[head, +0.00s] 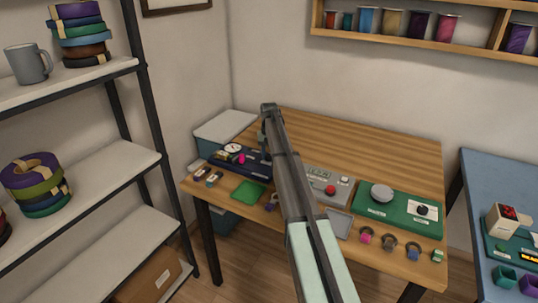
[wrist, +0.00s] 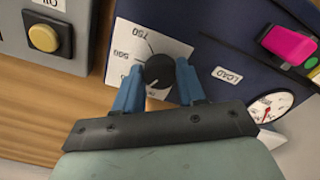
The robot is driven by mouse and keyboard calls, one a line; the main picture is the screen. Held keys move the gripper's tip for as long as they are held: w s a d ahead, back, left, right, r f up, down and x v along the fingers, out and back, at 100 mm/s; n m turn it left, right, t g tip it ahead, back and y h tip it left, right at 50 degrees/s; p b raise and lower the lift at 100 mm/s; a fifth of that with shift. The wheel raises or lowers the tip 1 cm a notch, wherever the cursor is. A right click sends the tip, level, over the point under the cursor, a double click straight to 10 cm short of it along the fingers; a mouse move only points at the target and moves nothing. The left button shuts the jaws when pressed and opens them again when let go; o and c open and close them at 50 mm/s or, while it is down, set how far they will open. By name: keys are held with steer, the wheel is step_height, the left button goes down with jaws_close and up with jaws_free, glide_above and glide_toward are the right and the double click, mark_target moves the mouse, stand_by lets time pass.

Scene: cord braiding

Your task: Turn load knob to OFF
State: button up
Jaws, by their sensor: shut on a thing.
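A round black knob (wrist: 158,71) sits on a white dial plate (wrist: 132,48) in the wrist view. The plate has printed numbers, 750 among them; other marks are partly covered. A pale pointer line on the knob faces down and slightly left in that view. My gripper (wrist: 159,75) has its blue fingers on both sides of the knob and is shut on it. A small LOAD label (wrist: 227,75) is on the same dark blue panel (wrist: 215,35). In the head view my arm hides the knob; the dark blue panel (head: 258,167) shows beside it.
A pink switch lever (wrist: 289,44) and a round gauge (wrist: 270,106) are close on the right in the wrist view. A grey box with a yellow button (wrist: 43,38) stands at left. The wooden table (head: 340,143) is clear behind the panels.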

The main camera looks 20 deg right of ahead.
mark_target(269, 156)
steer(key=shift+d+n, duration=0.1)
steer(key=shift+n, duration=2.3)
steer(key=o, duration=1.1)
steer(key=shift+c, duration=0.2)
step_height(269, 156, up, 14)
